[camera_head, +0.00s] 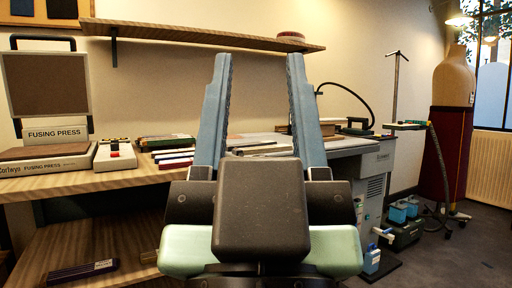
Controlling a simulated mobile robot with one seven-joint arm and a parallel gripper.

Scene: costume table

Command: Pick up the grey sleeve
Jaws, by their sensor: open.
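My gripper (259,62) is in the middle of the camera_head view, pointing up and away. Its two blue-grey fingers stand well apart, and nothing shows held between them. I cannot pick out a grey sleeve with certainty. A flat pale grey surface (262,139) shows between the fingers, at the back of the work surface, beyond the gripper. I cannot tell whether a sleeve lies on it. My wrist and fingers hide part of that area.
A fusing press (46,103) stands on the wooden table (72,181) at left, beside several flat folded or stacked pieces (172,153). A wall shelf (190,34) hangs above. A grey pressing unit (372,178) stands at right, with a dress form (454,82) beyond.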

